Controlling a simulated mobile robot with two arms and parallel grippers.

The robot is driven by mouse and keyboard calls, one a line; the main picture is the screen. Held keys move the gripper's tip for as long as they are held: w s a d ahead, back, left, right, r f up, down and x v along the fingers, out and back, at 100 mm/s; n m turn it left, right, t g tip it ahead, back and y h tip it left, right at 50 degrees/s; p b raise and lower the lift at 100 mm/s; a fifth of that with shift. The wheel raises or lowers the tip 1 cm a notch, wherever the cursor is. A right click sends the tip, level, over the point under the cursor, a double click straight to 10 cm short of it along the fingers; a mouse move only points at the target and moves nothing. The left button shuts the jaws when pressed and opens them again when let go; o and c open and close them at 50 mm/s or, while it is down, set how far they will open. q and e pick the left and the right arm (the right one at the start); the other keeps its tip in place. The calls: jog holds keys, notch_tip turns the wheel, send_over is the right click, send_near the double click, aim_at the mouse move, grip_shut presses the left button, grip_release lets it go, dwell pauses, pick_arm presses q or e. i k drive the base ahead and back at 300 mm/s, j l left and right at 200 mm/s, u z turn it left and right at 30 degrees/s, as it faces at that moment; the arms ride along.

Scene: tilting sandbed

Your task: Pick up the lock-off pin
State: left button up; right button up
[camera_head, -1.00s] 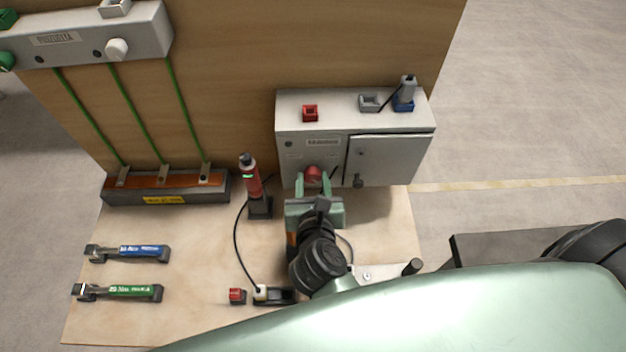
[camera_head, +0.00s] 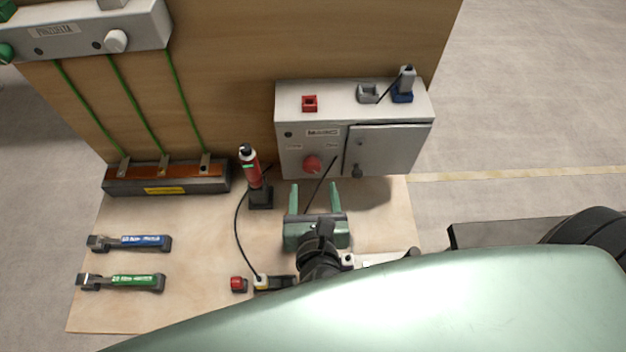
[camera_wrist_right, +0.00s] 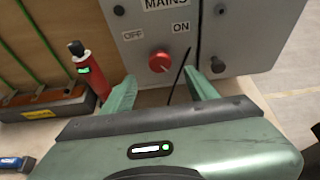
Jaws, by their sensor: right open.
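I cannot tell for sure which item is the lock-off pin. A small red block (camera_head: 238,284) lies on the bench at the front. A small red holder (camera_head: 310,103) is on top of the grey mains box (camera_head: 290,95). The red rotary knob (camera_head: 312,164) on the box front, between OFF and ON, also shows in the right wrist view (camera_wrist_right: 160,61). My right gripper (camera_head: 314,188) is open and empty, in front of and below the knob; its fingers show in the wrist view (camera_wrist_right: 160,80). My left gripper is not in view.
A red-and-black tester (camera_head: 251,170) stands in a holder left of my gripper, its cable running to the front. Blue (camera_head: 143,242) and green (camera_head: 133,281) handled tools lie at the left. A blue holder (camera_head: 402,98) holds a grey piece on the box. A thin dark line crosses before the box.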

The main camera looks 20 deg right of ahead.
aim_at(236, 283)
jog(key=k+j, duration=0.2)
jog(key=k, duration=0.3)
jog(key=k+j, duration=0.2)
jog(key=k, duration=0.25)
